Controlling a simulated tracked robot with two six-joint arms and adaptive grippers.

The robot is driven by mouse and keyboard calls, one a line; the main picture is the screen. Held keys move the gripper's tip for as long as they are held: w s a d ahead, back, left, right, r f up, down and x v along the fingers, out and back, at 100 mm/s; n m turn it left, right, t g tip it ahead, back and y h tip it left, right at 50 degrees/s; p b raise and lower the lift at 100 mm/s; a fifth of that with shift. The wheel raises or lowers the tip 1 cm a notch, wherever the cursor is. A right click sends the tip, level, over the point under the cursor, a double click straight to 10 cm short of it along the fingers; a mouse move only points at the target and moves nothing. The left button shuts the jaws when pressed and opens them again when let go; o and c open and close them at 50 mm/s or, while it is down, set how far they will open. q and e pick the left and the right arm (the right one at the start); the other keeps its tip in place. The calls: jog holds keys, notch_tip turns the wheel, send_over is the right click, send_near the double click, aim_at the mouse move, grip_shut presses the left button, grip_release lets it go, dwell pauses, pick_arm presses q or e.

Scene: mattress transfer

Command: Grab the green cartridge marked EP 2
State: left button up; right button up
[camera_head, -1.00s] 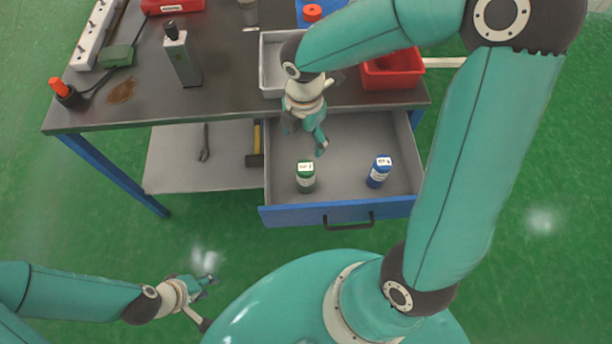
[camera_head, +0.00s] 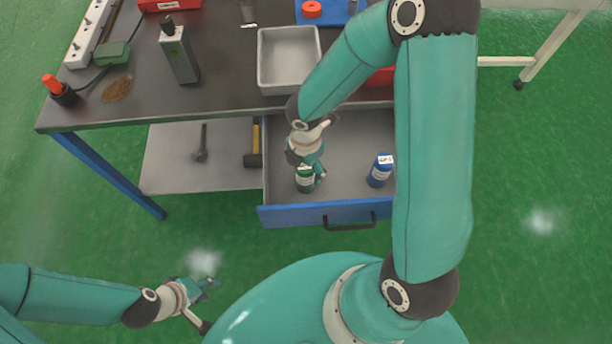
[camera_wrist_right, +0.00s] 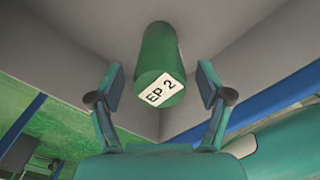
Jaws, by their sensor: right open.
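The green cartridge (camera_head: 305,181) stands in the open drawer near its front left corner. In the right wrist view the green cartridge (camera_wrist_right: 158,55) shows a white label reading EP 2, between and just beyond the fingertips. My right gripper (camera_head: 312,170) is in the drawer at the cartridge's top, and in the right wrist view (camera_wrist_right: 160,88) its fingers are open on either side, apart from it. My left gripper (camera_head: 207,288) is over the floor at lower left, empty, its fingers apparently spread.
A blue cartridge (camera_head: 380,170) stands in the drawer (camera_head: 345,150) to the right. The drawer's blue front (camera_head: 300,216) has a dark handle. The bench top above holds a grey tray (camera_head: 288,62), a dark bottle (camera_head: 180,55) and a red bin (camera_head: 381,77).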

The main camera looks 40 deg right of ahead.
jog(key=shift+f, duration=0.25)
jog(key=c, duration=1.4)
jog(key=shift+r, duration=0.1)
